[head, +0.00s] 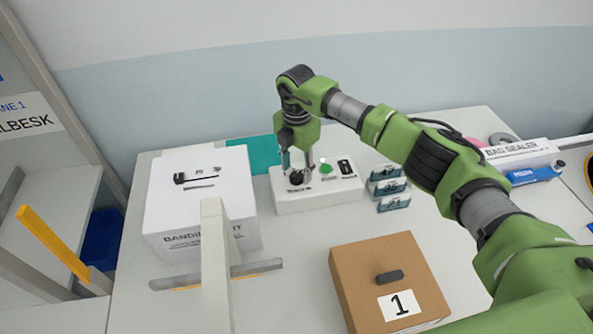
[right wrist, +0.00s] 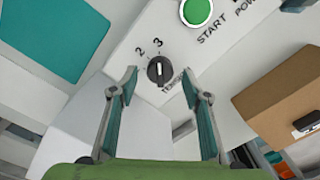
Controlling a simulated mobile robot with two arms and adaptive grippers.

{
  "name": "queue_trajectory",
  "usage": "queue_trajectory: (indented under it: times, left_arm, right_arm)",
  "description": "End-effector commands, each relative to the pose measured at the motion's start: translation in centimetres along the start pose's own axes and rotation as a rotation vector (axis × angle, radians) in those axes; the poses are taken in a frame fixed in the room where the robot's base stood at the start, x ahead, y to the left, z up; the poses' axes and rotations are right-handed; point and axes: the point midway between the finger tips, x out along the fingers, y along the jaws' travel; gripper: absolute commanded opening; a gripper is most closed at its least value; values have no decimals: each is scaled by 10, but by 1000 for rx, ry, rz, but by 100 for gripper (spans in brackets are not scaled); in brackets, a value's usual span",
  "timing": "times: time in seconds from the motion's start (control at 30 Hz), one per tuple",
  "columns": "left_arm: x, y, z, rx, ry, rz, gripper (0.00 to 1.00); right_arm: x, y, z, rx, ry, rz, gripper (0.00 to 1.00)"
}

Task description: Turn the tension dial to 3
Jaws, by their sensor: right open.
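The tension dial (right wrist: 160,71) is a round black knob with a white mark on the white control box (head: 318,198). In the right wrist view the numerals 2 and 3 are printed beside it, with 3 nearly straight above. The white mark runs roughly upright in that view; whether it lines up exactly with 3, I cannot tell. My right gripper (right wrist: 160,78) is open, with one finger on each side of the dial and a gap visible on both sides. In the head view this gripper (head: 297,163) hangs over the dial and partly hides it. My left gripper is not in view.
A green START button (head: 326,168) and a black power switch (head: 345,167) sit right of the dial. A large white banding machine (head: 165,222) stands left. Small boxes (head: 388,188) stand right. A brown carton (head: 350,270) marked 1 lies in front.

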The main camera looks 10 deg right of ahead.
Motion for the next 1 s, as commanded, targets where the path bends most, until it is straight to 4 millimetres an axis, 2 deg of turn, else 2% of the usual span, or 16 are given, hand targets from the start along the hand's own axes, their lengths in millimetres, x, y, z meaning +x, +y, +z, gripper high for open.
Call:
queue_trajectory:
  times: [0.2, 0.43, 0.63, 1.0]
  left_arm:
    - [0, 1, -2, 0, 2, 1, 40]
    - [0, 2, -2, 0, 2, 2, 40]
    - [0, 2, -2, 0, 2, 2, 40]
    - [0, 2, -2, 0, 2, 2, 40]
  right_arm:
    - [-49, 2, 1, 0, -4, 6, 44]
    - [-90, 1, 1, 1, -2, 4, 44]
    - [-103, 1, 0, 2, -1, 3, 44]
    - [-104, 0, 0, 1, -1, 2, 44]
